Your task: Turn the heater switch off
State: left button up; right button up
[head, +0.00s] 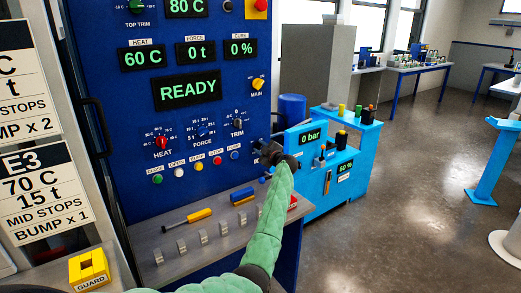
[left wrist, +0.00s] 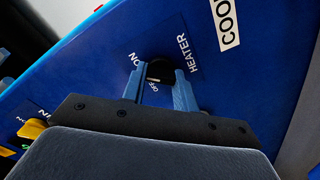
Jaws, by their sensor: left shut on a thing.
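The heater switch (left wrist: 160,71) is a small black knob on a blue panel in the left wrist view, labelled HEATER, with ON on one side and OFF by its lower edge. My left gripper (left wrist: 159,85) has one blue finger on each side of the knob and is shut on it. A pale mark shows near the OFF label, but I cannot tell which way the knob points. In the head view my left gripper (head: 273,155) is at the right part of the blue press panel (head: 100,60) and hides the switch. My right gripper is not in view.
The panel carries a yellow MAIN switch (head: 258,84), a red HEAT knob (head: 162,141) and several push buttons. A grey shelf below holds a yellow-handled tool (head: 199,214). A blue cart (head: 318,185) stands to the right, with open floor beyond.

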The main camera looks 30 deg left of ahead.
pick_arm(q)
jog(key=n+b, duration=0.2)
jog(key=n, duration=0.2)
jog(key=shift+f, duration=0.2)
jog(key=shift+b, duration=0.3)
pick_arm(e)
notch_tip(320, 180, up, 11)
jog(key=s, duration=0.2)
pick_arm(q)
jog(key=shift+f+n+b, duration=0.1)
jog(key=shift+n+b, duration=0.4)
jog(key=shift+n, duration=0.4)
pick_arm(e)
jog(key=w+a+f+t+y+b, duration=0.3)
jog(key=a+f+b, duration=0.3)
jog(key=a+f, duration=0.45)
pick_arm(q)
jog(key=shift+f+n+b, duration=0.15)
jog(key=shift+n+b, duration=2.25)
jog(key=shift+n, duration=3.3)
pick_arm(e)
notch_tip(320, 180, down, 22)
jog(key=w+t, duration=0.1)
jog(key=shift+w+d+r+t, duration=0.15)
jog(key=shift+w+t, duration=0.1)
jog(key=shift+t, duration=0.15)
pick_arm(q)
jog(key=o, duration=0.9)
jog(key=shift+c, duration=0.2)
jog(key=shift+o, duration=0.6)
